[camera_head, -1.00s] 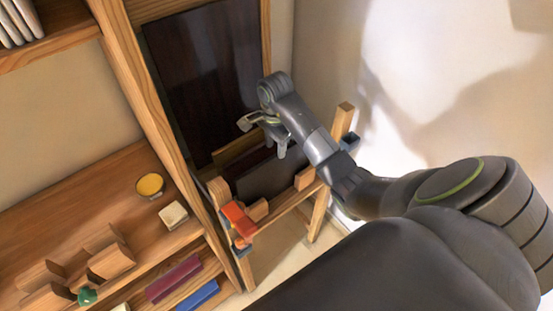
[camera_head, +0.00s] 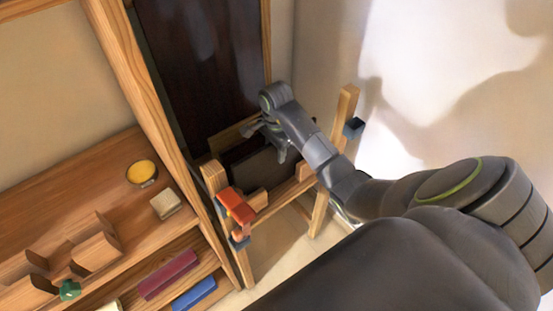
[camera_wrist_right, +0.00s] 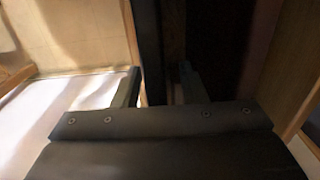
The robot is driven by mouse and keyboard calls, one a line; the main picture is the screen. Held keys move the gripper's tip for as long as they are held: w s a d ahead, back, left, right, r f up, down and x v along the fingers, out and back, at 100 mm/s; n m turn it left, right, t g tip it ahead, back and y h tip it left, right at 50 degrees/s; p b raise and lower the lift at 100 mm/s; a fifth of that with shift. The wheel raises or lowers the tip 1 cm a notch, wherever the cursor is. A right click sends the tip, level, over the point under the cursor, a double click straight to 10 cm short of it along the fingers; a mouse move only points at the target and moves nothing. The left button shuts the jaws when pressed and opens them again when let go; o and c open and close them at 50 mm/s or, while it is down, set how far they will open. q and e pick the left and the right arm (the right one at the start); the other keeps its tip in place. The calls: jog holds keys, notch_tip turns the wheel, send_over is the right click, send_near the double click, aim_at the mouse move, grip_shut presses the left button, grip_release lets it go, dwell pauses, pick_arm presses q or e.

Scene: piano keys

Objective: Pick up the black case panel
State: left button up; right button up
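A wooden rack (camera_head: 346,112) holds upright boards, among them a black panel (camera_head: 262,172) in front of a dark reddish one. My right gripper (camera_head: 267,140) is at the top edge of these boards, fingers spread, one finger on the near side of the black panel. In the right wrist view the two fingers (camera_wrist_right: 158,88) stand apart, with a dark upright board edge (camera_wrist_right: 150,45) between them. Neither finger clearly touches it. The lower part of the black panel is hidden by the rack's front rail. My left gripper is out of view.
A large dark panel (camera_head: 200,65) in a wooden frame stands behind the rack. A red-orange clamp-like piece (camera_head: 235,205) is on the rack's left post. A wooden shelf (camera_head: 105,180) at left carries a yellow round tin (camera_head: 142,172) and small blocks.

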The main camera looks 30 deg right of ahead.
jog(key=shift+f, duration=0.2)
grip_shut()
jog(key=shift+r, duration=0.1)
dwell(1.2)
